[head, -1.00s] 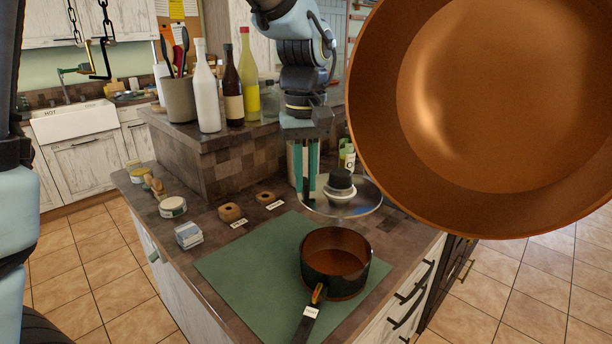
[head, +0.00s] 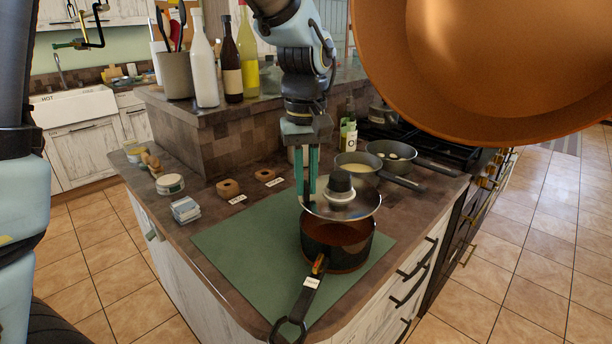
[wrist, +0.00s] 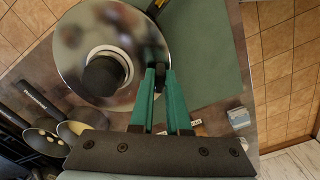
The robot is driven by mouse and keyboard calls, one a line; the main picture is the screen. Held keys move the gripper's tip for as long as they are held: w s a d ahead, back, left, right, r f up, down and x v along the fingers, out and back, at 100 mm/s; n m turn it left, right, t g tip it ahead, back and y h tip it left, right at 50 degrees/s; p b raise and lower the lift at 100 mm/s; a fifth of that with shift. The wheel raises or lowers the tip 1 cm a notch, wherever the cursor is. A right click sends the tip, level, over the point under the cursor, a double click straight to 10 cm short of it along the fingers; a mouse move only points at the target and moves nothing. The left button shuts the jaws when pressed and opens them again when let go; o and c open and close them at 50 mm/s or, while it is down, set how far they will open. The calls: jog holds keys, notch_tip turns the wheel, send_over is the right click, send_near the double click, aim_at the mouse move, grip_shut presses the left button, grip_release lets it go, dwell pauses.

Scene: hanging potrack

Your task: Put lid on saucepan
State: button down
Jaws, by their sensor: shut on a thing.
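The lid (head: 359,207) is a shiny disc with a black knob on a pale base. My gripper (head: 307,203) points down with its green fingers shut on the lid's left rim. The lid hangs over the back part of the saucepan (head: 337,252), and I cannot tell if they touch. The saucepan is dark outside and copper-brown inside, upright on the green mat, its handle toward the front. The front of its opening shows uncovered. In the wrist view the lid (wrist: 76,50) fills the upper left beside my gripper (wrist: 158,75); the saucepan is mostly hidden there.
The green mat (head: 235,250) lies on the dark counter. Two pans, one with pale contents (head: 357,165) and a grey one (head: 391,152), stand behind right. A big copper pan (head: 490,70) hangs at upper right, close to the camera. Bottles (head: 205,70) stand on the raised ledge.

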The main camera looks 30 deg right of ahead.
aim_at(306, 200)
jog(key=shift+f+b, duration=1.15)
jog(key=shift+f, duration=1)
jog(key=shift+f, duration=0.9)
dwell(2.5)
jog(key=shift+c, duration=1.3)
grip_release()
jog(key=shift+r, duration=0.15)
jog(key=shift+r+p, duration=2.8)
jog(key=shift+r, duration=0.6)
